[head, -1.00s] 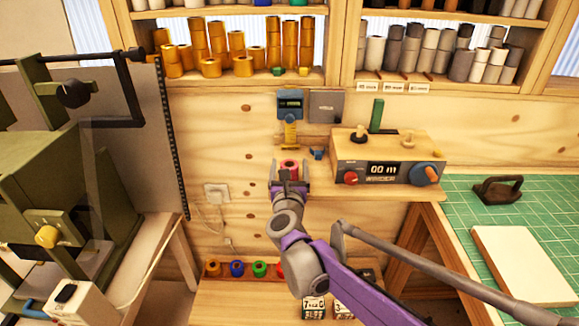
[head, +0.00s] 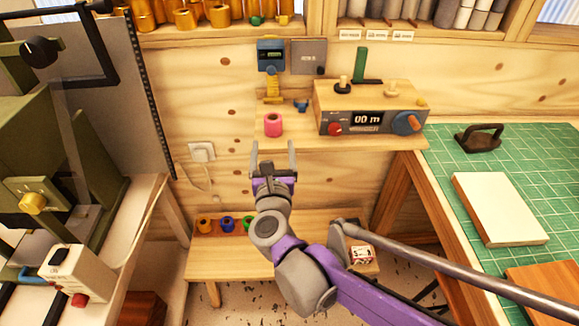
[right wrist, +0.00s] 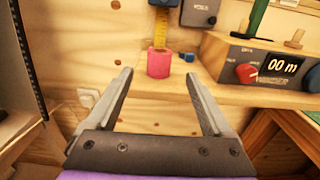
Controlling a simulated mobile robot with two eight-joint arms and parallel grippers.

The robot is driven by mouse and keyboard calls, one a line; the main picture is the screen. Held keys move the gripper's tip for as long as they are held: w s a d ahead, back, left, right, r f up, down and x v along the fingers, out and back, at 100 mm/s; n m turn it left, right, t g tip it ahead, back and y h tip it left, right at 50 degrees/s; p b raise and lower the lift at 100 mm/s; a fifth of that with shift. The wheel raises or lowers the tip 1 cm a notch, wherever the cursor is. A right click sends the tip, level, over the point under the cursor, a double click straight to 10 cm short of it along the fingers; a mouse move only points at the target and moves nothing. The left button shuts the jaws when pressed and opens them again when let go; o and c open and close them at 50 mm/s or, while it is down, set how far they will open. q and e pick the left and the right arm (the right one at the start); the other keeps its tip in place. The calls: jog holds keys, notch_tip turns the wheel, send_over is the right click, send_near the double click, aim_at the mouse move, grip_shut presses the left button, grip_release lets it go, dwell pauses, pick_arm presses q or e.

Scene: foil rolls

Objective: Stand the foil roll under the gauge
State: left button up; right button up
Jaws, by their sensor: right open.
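The pink-red foil roll (head: 273,125) stands upright on the wall shelf, below the gauge. The gauge (head: 271,56) is a blue box on the wall with a yellow scale (head: 272,88) hanging from it. In the right wrist view the roll (right wrist: 159,63) stands just below and in front of the yellow scale (right wrist: 160,28). My right gripper (head: 273,150) is open and empty, in front of the shelf edge and apart from the roll. The open fingers also show in the right wrist view (right wrist: 160,88). My left gripper is out of view.
The winder box (head: 366,108) with its display and knobs stands right of the roll on the shelf (head: 290,134). A small blue piece (head: 301,106) lies between them. A low bench (head: 225,258) with coloured rolls is below. A green cutting mat (head: 455,195) is at right.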

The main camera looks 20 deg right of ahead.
jog(key=s+a+f+n+g+y, duration=0.25)
jog(key=s+f+n+y, duration=0.2)
jog(key=n, duration=0.85)
jog(key=s+a+f+n+g+y, duration=0.2)
jog(key=s+f+n+g+y, duration=0.25)
jog(key=n, duration=0.95)
jog(key=s+d+f+n+g+h, duration=0.2)
jog(key=s+d+f+n, duration=0.2)
jog(key=s+f+n, duration=0.2)
jog(key=s+d+f+n+g+h, duration=0.2)
jog(key=s+f+n, duration=0.4)
jog(key=s, duration=0.5)
jog(key=shift+d+f+g, duration=0.25)
jog(key=shift+d+g, duration=0.45)
jog(key=shift+d, duration=0.45)
